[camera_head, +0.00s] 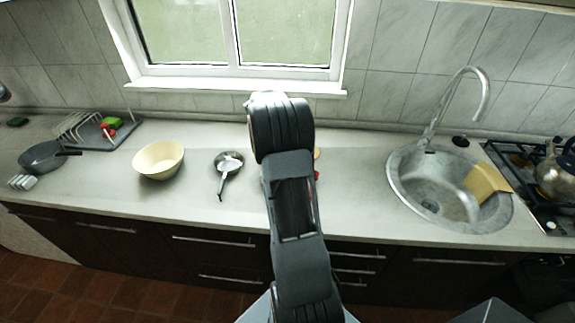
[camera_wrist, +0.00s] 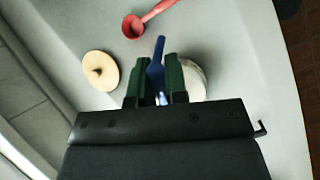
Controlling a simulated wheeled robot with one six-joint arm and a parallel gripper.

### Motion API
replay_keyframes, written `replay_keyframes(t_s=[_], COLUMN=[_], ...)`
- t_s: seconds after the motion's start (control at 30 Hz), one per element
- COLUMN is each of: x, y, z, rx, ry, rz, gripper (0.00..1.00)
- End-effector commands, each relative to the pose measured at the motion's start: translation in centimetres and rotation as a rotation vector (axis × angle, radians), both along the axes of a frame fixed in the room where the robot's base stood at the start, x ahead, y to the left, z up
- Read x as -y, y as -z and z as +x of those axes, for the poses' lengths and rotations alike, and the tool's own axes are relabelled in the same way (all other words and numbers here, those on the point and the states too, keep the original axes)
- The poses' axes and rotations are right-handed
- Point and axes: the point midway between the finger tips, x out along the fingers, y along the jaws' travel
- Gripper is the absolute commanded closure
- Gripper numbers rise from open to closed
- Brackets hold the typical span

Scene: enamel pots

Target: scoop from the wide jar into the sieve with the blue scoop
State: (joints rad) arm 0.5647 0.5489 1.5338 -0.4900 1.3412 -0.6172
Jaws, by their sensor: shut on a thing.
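My gripper (camera_wrist: 156,62) is shut on the blue scoop (camera_wrist: 158,48), whose blue handle stands between the two green fingers in the wrist view. The scoop's bowl end is mostly hidden behind the gripper. A round pale jar (camera_wrist: 196,78), which looks like the wide jar, is just right of the fingers, partly covered by them; its contents cannot be made out. In the head view the sieve (camera_head: 229,160), a small round metal thing with a dark handle, lies on the counter left of my arm. My arm hides the gripper, blue scoop and jar there.
A red scoop (camera_wrist: 133,27) and a round wooden lid (camera_wrist: 100,70) with a knob lie near the gripper. A cream bowl (camera_head: 158,161) stands left of the sieve. A sink (camera_head: 420,185) is at the right. Counter between sieve and bowl is clear.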

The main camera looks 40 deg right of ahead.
Motion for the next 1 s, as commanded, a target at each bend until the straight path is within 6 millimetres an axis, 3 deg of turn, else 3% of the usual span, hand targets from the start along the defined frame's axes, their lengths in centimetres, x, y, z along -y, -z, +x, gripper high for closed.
replay_keyframes(t_s=[0.6,1.0], x=[0.2,0.3], y=[5.4,4.3], z=[-0.1,-0.9], rx=[0.000,0.060], ry=[0.004,0.005], rz=[0.000,0.010], gripper=[1.00,1.00])
